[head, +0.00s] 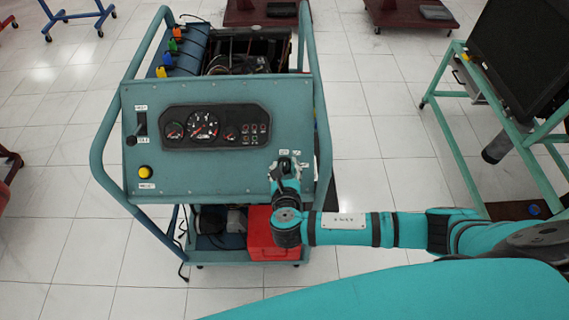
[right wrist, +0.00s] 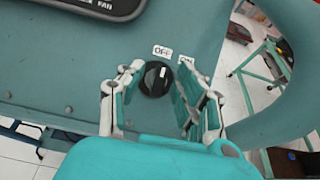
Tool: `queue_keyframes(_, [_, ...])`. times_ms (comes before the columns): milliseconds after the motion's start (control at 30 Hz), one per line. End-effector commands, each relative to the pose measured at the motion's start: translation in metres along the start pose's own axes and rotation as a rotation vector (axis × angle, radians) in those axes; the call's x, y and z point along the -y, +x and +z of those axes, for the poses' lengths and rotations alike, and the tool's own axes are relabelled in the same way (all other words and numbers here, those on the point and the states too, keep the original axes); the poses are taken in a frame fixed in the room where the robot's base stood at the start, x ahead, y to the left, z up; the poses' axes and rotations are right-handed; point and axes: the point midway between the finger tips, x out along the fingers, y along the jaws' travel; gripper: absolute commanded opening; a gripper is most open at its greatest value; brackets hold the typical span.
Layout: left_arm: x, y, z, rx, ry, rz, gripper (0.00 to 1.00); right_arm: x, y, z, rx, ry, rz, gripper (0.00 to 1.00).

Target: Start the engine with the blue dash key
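The engine trainer's teal dash panel (head: 225,170) faces me. A black rotary switch (right wrist: 155,79) with a white mark sits on it, beside the OFF label (right wrist: 162,51) and the partly hidden ON label (right wrist: 186,61). The white mark points up, roughly toward OFF. My right gripper (head: 285,165) is at the panel's lower right; in the right wrist view it (right wrist: 155,92) is open, with a finger on each side of the switch. I cannot tell whether the fingers touch it. No blue key can be made out on the dash. My left gripper is out of view.
The panel carries a gauge cluster (head: 215,127), a black lever (head: 132,136) and a yellow button (head: 145,172). Teal tube rails (head: 322,110) frame the trainer. A red box (head: 268,238) is below. A green stand (head: 455,130) with a dark screen is at right.

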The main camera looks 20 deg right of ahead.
Motion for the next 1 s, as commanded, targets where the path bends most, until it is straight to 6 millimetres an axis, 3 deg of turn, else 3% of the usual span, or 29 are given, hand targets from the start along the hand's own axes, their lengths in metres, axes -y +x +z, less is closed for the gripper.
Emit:
queue_keyframes(167, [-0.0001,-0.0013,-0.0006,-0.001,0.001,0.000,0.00,-0.0002,0.0127,0.0003,0.000,0.001,0.000,0.35])
queue_keyframes(433, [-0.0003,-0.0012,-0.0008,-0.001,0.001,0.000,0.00,-0.0002,0.0143,-0.0002,-0.001,0.001,0.001,0.35])
queue_keyframes(700, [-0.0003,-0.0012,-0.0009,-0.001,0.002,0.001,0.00,-0.0009,0.0138,-0.0003,-0.001,0.001,0.003,0.02])
queue_keyframes(1000, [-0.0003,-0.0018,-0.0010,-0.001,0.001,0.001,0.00,-0.0025,0.0129,-0.0004,-0.002,0.013,0.002,0.00])
